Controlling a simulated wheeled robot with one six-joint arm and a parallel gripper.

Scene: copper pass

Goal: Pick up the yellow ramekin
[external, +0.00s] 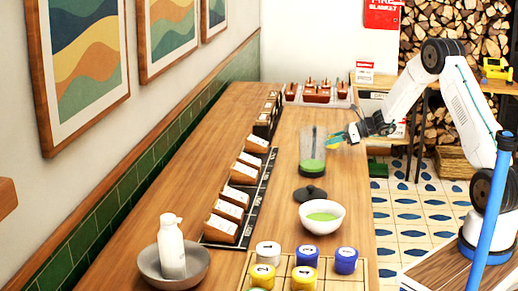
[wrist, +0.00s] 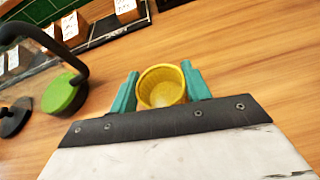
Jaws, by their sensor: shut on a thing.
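The yellow ramekin (wrist: 161,86) is a small ribbed cup. In the wrist view it sits upright between the two teal fingers of my gripper (wrist: 160,90), which is shut on it with one finger on each side. The inside of the ramekin looks empty. In the external view my gripper (external: 338,138) is over the right side of the wooden counter, just right of a tall glass. A yellow patch of the ramekin (external: 354,133) shows there, small and partly covered by the gripper. It appears held above the counter.
The tall glass (external: 312,160) with green contents stands close beside my gripper. A black lid (external: 310,194) and a white bowl of green liquid (external: 322,216) are nearer the camera. Numbered pots (external: 305,278) stand in a wooden grid. Labelled wooden blocks (external: 228,212) line the left side.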

